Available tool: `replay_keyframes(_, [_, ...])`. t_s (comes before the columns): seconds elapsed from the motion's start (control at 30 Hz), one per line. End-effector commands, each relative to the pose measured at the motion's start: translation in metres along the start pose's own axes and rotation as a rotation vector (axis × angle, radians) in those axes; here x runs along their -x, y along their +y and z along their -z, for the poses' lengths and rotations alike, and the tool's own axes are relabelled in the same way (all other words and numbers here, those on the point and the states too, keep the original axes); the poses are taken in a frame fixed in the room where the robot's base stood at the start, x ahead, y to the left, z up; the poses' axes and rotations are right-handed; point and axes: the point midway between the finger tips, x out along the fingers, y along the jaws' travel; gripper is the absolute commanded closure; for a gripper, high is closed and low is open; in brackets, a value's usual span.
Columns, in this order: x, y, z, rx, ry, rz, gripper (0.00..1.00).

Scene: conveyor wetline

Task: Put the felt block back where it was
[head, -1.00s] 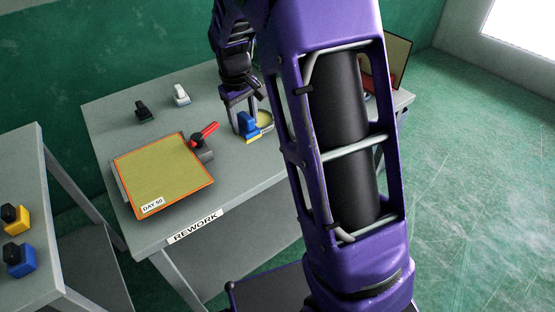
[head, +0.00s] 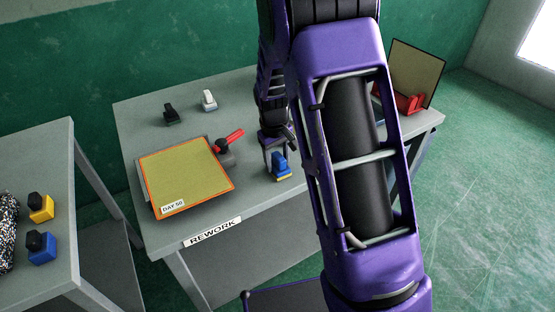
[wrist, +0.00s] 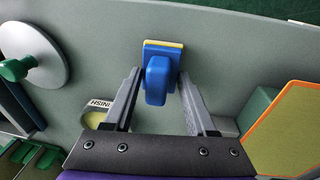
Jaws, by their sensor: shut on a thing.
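The felt block, blue with a thin yellow layer at its base, shows in the head view (head: 281,165) and in the wrist view (wrist: 157,82). My gripper (head: 275,160) is shut on its blue grip, with one finger on each side; the wrist view shows the same hold (wrist: 158,75). The block is by the front edge of the rework table (head: 200,233), right of the framed panel. I cannot tell whether it touches the table. A pale yellow round spot (wrist: 95,118) beside lettering is partly hidden by my left finger in the wrist view.
An orange-edged panel marked DAY 50 (head: 187,175) lies on the table, with a red-handled clamp (head: 229,142) at its corner. A black block (head: 171,115) and a white block (head: 208,100) stand behind. A side table holds yellow (head: 41,207) and blue (head: 42,247) blocks.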

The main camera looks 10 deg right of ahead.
Motion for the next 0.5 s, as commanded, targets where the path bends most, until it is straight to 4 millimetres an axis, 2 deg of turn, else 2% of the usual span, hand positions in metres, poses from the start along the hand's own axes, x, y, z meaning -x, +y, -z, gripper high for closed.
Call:
replay_keyframes(0.3, [-0.0035, -0.0003, 0.0002, 0.000, 0.002, 0.000, 1.00])
replay_keyframes(0.33, [-0.0019, -0.0002, 0.0003, 0.000, 0.002, 0.000, 0.38])
replay_keyframes(0.47, [-0.0016, -0.0001, 0.0003, 0.000, 0.002, 0.000, 0.14])
replay_keyframes(0.5, [-0.0016, -0.0001, 0.0003, 0.000, 0.002, 0.000, 0.13])
